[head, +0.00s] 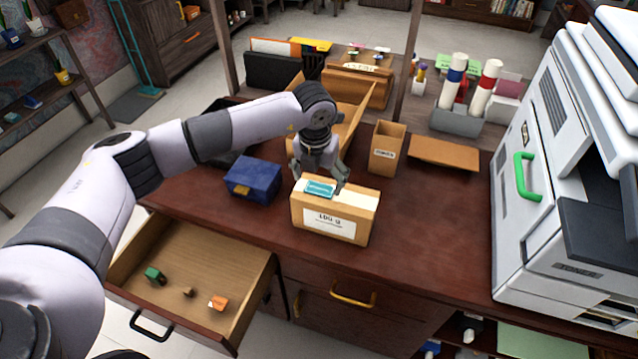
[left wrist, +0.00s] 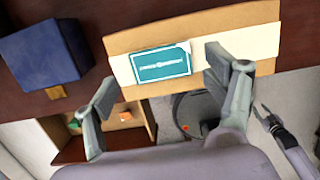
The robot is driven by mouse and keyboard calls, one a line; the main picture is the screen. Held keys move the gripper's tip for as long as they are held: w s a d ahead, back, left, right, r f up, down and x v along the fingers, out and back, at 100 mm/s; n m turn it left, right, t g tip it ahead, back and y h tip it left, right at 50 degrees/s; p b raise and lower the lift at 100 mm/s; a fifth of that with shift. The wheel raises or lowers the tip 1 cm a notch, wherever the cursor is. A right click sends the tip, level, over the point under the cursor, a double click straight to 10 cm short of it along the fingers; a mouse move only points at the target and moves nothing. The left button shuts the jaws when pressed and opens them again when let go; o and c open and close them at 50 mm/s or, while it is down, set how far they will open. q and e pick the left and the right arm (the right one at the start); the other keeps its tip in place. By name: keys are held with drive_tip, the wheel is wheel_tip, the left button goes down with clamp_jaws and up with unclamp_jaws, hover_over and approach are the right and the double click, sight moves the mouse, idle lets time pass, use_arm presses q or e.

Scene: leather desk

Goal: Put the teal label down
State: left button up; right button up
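The teal label (head: 319,189) lies on the white strip across the top of a cardboard box (head: 306,222) with a printed front. In the left wrist view the label (left wrist: 161,64) looks flat, with white print and a turned-up right corner. My left gripper (head: 319,177) is just above the box top. Its fingers (left wrist: 163,92) are spread wide either side of the label, with visible gaps, and hold nothing. What seems to be my right gripper (left wrist: 270,118) is small at the lower right of the left wrist view; its opening is unclear.
A blue box (head: 253,180) stands left of the cardboard box. An open drawer (head: 215,262) with small items is at the front left. A small open carton (head: 386,150) stands behind, and a large white printer (head: 560,170) is at the right. Desk space right of the box is clear.

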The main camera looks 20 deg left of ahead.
sight(317, 196)
use_arm(q)
wheel_tip(317, 196, up, 10)
drive_tip(key=s+b, duration=0.1)
drive_tip(key=shift+s+b, duration=0.3)
drive_tip(key=shift+b, duration=0.05)
drive_tip(key=shift+d, duration=0.1)
